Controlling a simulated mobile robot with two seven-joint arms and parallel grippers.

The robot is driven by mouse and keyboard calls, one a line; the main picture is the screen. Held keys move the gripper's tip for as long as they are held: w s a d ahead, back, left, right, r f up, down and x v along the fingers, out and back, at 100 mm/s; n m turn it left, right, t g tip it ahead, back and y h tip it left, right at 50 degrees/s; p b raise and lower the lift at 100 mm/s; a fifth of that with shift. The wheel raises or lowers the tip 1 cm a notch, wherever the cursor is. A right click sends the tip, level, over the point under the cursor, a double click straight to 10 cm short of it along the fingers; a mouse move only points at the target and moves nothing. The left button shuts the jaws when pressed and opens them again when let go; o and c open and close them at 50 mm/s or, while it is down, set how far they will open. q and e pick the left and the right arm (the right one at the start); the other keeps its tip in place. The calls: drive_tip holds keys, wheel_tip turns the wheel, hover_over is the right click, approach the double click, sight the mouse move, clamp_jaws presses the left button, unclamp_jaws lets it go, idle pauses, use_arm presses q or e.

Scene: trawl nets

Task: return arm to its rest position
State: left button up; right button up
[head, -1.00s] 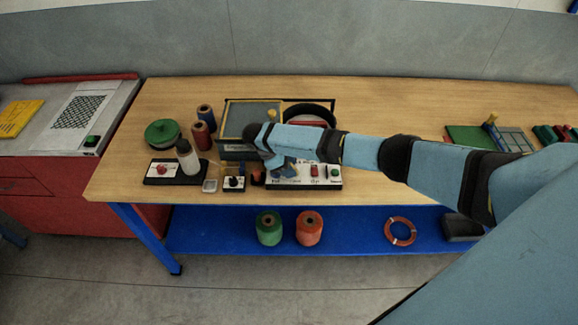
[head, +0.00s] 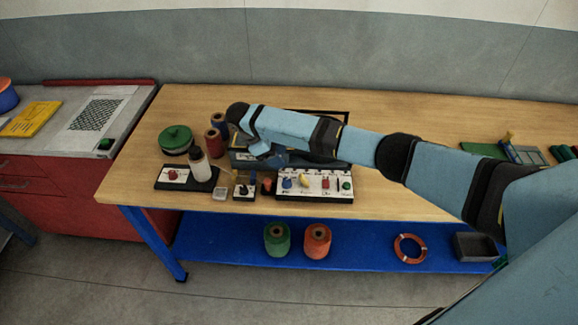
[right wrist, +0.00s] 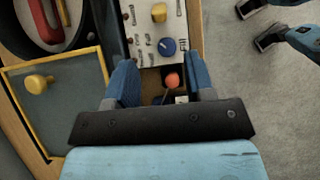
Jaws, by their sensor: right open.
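My right arm reaches in from the right in the head view. Its gripper (head: 268,158) points down above the small controls on the wooden table. In the right wrist view the right gripper (right wrist: 160,78) is open, with its two blue fingers apart. An orange-red knob (right wrist: 172,80) on a dark box shows in the gap below, and nothing is held. My left gripper does not show in the head view.
A white control panel (head: 316,184) with coloured knobs stands beside the gripper. A white bottle (head: 200,166), a green reel (head: 175,139) and spools (head: 214,142) stand left. The forearm partly hides a framed tray (right wrist: 60,113).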

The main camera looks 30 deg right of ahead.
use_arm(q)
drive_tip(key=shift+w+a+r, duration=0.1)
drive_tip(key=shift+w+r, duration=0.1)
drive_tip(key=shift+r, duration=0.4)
use_arm(e)
drive_tip(key=shift+v, duration=1.05)
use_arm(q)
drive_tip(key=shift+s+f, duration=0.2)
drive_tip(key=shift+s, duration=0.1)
